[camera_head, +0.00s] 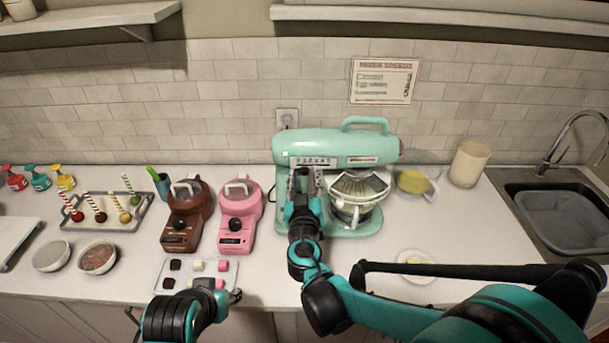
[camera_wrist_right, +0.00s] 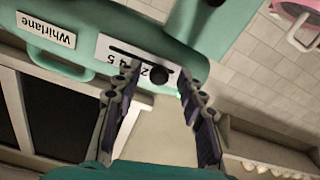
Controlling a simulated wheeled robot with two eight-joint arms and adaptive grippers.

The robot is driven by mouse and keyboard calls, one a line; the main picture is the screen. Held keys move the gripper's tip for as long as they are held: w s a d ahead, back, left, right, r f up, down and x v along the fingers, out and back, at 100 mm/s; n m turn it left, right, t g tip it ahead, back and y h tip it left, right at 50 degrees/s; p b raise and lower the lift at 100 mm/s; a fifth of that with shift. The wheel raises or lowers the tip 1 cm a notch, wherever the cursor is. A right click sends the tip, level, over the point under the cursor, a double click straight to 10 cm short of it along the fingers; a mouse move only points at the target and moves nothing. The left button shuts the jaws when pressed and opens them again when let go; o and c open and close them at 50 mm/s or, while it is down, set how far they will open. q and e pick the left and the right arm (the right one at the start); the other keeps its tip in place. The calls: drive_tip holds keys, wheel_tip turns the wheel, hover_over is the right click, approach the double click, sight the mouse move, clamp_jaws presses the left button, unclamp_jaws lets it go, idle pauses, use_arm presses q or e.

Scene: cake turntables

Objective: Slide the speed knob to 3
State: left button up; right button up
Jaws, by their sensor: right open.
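The mint stand mixer (camera_head: 340,148) stands against the wall, with a pale speed panel (camera_head: 318,161) on its side. In the right wrist view, where the mixer's lettering is upside down, the panel (camera_wrist_right: 115,50) has a dark slot and printed numbers; 2, 4 and 5 are readable. The round black speed knob (camera_wrist_right: 160,76) sits at the 2 end of the scale, past the 2. My right gripper (camera_head: 303,173) is open in front of the panel; its fingers (camera_wrist_right: 159,86) frame the knob, contact unclear. My left gripper (camera_head: 232,296) is low by the counter's front edge, its jaws unclear.
A small plate (camera_head: 416,259) is at right. A sink (camera_head: 516,190) is far right.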

drive_tip(key=shift+w, duration=0.65)
